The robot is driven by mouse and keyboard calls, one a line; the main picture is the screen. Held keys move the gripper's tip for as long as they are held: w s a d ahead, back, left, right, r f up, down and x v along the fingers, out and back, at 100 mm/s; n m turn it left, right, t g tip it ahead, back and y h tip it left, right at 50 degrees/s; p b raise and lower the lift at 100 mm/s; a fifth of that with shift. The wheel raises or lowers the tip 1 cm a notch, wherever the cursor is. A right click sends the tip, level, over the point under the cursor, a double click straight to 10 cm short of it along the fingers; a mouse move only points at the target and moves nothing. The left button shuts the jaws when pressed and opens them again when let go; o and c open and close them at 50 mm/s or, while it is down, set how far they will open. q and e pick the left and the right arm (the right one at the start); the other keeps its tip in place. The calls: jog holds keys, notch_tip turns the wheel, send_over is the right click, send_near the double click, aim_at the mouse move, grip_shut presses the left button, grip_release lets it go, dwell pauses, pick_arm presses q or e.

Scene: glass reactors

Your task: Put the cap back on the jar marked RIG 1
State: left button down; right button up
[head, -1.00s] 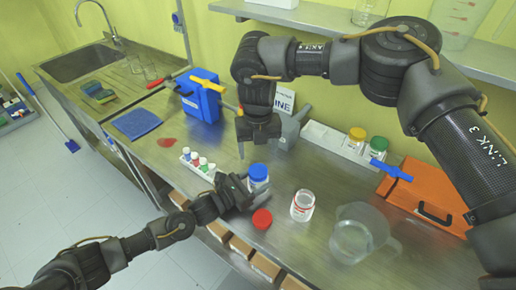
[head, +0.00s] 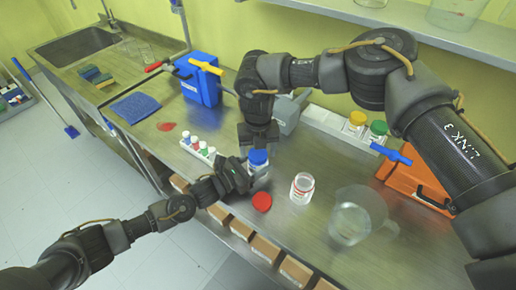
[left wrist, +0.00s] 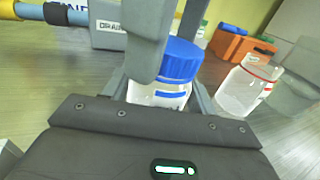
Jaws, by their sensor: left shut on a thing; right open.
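A clear jar (left wrist: 158,97) with a blue cap (left wrist: 179,60) stands on the bench. My left gripper (head: 252,178) is shut on this jar. My right gripper (head: 258,146) is open right above the blue cap (head: 259,158). One of its fingers hangs in front of the cap in the left wrist view, and I cannot tell if it touches. An uncapped clear jar (head: 302,188) with a red-marked label stands to the right, and it also shows in the left wrist view (left wrist: 243,88). A red cap (head: 262,202) lies on the bench between them. The jar markings are not readable.
A clear jug (head: 355,215) stands right of the open jar. A rack of small capped vials (head: 198,150) is at left. Behind are a blue container (head: 198,85), a white tray with yellow- and green-capped jars (head: 330,122) and an orange case (head: 415,185). The front edge is close.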

jog(key=shift+c, duration=0.4)
jog(key=c, duration=0.9)
jog(key=o, duration=1.1)
jog(key=shift+o, duration=0.2)
jog(key=shift+r, duration=0.1)
notch_tip(320, 180, up, 12)
pick_arm(q)
jog(key=shift+c, duration=1.9)
grip_release()
